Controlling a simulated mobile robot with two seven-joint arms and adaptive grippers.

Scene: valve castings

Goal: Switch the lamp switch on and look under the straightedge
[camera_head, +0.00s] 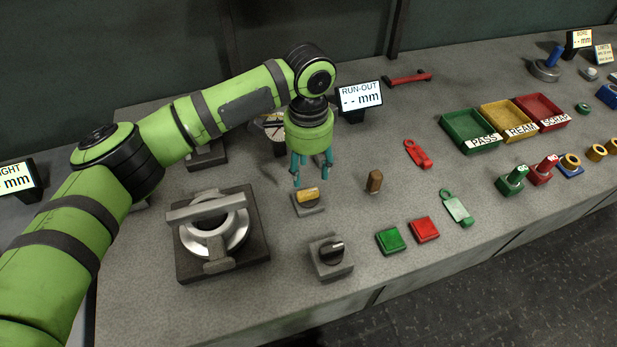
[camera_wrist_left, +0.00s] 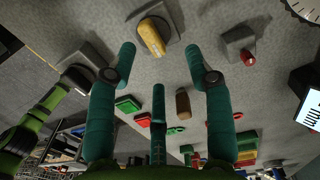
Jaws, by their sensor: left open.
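A yellow rocker on a small grey base (camera_head: 307,196), seemingly the lamp switch, stands on the bench; it also shows in the left wrist view (camera_wrist_left: 152,37). I cannot tell whether it is on. My left gripper (camera_head: 311,178) is just above it, pointing down, with its teal fingers spread and empty; they also show in the left wrist view (camera_wrist_left: 160,62). The straightedge (camera_head: 198,208), a grey bar, lies across a metal ring casting (camera_head: 236,229) on a dark square plate (camera_head: 256,250), left of the gripper. The bar hides part of the ring. My right gripper is not seen.
A black knob on a grey block (camera_head: 331,254) stands in front of the gripper. A brown block (camera_head: 375,181) and green (camera_head: 390,240) and red (camera_head: 424,229) squares lie to the right. PASS, REAM and SCRAP trays (camera_head: 468,133) stand farther right. A RUN-OUT display (camera_head: 360,97) is behind.

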